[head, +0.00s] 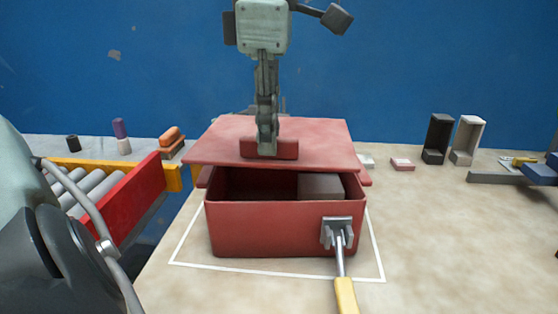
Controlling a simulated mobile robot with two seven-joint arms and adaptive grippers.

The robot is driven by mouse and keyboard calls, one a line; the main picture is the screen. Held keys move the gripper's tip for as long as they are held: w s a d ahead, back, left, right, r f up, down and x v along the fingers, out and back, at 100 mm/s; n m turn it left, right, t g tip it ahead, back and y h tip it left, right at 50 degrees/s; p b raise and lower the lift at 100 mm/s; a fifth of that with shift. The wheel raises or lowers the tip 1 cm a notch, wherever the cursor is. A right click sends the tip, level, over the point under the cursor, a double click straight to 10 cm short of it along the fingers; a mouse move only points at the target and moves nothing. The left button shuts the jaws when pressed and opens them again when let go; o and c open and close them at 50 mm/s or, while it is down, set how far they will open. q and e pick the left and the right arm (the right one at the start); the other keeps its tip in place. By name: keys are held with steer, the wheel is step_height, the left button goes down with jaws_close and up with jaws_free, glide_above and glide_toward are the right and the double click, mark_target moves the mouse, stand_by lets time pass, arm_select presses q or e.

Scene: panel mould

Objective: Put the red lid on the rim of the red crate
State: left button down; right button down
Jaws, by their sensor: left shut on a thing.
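The red lid (325,140) is a flat panel with a raised red handle block (287,149). My left gripper (266,148) points down from the top of the head view and is shut on this block. The red crate (270,232) stands open below, on the worktop. The lid covers the back part of the opening in the picture, looks slightly turned, and leaves the front rim clear. Whether its rear touches the rim is hidden. A grey block (321,187) shows inside the crate. My right gripper is not in view.
A white outline (300,273) surrounds the crate. A yellow-handled tool (345,293) meets a grey bracket (337,233) on its front. A red-and-yellow roller conveyor (140,195) lies left. Black and white holders (437,138) stand back right; the right worktop is mostly clear.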

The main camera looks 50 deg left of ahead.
mark_target(278, 159)
arm_select(q)
steer(key=shift+w+d+f, duration=0.3)
steer(key=shift+d+f, duration=0.2)
steer(key=shift+d, duration=0.1)
steer(key=shift+f, duration=1.95)
steer(key=shift+f, duration=0.1)
steer(key=c, duration=1.5)
jaws_free()
steer(key=shift+c, duration=0.2)
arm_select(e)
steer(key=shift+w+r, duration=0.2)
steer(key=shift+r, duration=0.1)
